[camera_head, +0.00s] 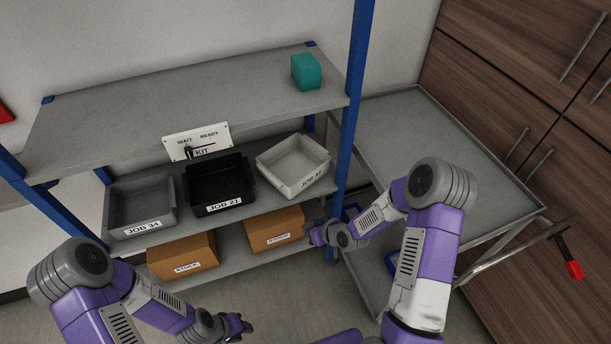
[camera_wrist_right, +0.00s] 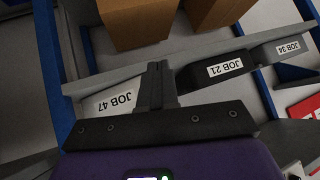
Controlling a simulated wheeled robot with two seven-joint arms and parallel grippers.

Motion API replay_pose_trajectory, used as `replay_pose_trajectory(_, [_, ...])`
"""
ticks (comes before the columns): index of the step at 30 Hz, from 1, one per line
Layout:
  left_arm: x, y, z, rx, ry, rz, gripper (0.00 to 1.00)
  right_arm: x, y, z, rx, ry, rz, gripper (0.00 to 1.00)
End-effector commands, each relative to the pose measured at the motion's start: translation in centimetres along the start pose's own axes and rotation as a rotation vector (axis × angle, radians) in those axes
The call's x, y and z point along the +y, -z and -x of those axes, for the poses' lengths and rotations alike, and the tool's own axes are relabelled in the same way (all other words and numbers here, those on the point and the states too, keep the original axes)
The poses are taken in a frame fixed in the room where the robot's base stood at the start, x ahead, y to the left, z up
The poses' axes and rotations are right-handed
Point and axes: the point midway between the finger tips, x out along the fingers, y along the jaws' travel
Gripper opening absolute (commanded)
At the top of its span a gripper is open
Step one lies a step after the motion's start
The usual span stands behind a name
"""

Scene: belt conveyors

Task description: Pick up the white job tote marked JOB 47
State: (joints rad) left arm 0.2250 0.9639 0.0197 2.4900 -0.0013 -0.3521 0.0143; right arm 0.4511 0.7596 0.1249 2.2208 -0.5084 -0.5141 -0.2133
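The white tote marked JOB 47 (camera_head: 309,184) sits empty and slightly turned on the middle shelf, at its right end. In the right wrist view its label shows upside down on the tote's front (camera_wrist_right: 110,104), partly hidden by my gripper. My right gripper (camera_head: 312,234) is below and in front of the tote, apart from it in the head view. In the right wrist view its two fingers (camera_wrist_right: 158,68) are together with nothing between them. My left gripper (camera_head: 240,325) is low in front of the shelf, away from the totes; its finger gap is too small to make out.
A black JOB 21 tote (camera_head: 222,203) and a grey JOB 34 tote (camera_head: 148,226) stand left of the white one. Cardboard stock boxes (camera_head: 275,227) sit below. A blue post (camera_head: 354,95) rises at the right, beside a grey cart (camera_head: 430,140). A teal block (camera_head: 306,72) is on top.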

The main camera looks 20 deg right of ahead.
Motion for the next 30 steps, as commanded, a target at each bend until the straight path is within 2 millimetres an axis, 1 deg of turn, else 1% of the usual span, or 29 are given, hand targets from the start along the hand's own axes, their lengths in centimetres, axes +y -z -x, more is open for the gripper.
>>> replay_pose_trajectory(1, [0.0,0.0,0.0,0.000,0.000,0.000,0.34,-1.1,-1.6,-0.2,-0.044,0.013,-0.041,0.00])
replay_pose_trajectory(4, [0.0,0.0,0.0,0.000,0.000,0.000,0.34,-3.2,-4.8,-0.3,-0.139,0.026,-0.135,0.00])
replay_pose_trajectory(8, [0.0,-0.1,0.0,-0.002,0.000,0.000,0.34,-6.3,-9.6,0.2,-0.291,0.032,-0.272,0.00])
replay_pose_trajectory(9, [0.0,-0.1,0.0,-0.002,0.000,0.000,0.34,-7.2,-11.2,0.5,-0.342,0.030,-0.313,0.00])
replay_pose_trajectory(11, [0.0,-0.1,0.0,-0.001,0.000,0.000,0.34,-8.7,-13.7,1.2,-0.423,0.021,-0.378,0.00])
replay_pose_trajectory(12, [0.0,-0.1,0.0,-0.001,0.000,0.000,0.34,-9.7,-15.3,1.9,-0.481,0.012,-0.421,0.00])
replay_pose_trajectory(15, [0.0,0.0,0.0,-0.001,0.000,0.000,0.34,-11.4,-18.4,3.4,-0.589,-0.016,-0.503,0.00])
replay_pose_trajectory(18, [0.0,-0.1,0.0,-0.001,0.000,0.000,0.34,-12.2,-20.0,4.3,-0.648,-0.037,-0.548,0.00])
replay_pose_trajectory(20, [0.0,-0.1,0.0,-0.001,0.000,0.000,0.34,-12.4,-20.4,4.6,-0.663,-0.044,-0.560,0.00])
replay_pose_trajectory(30, [0.0,-0.1,0.0,-0.001,0.000,0.000,0.34,-12.4,-20.5,4.7,-0.667,-0.045,-0.563,0.00])
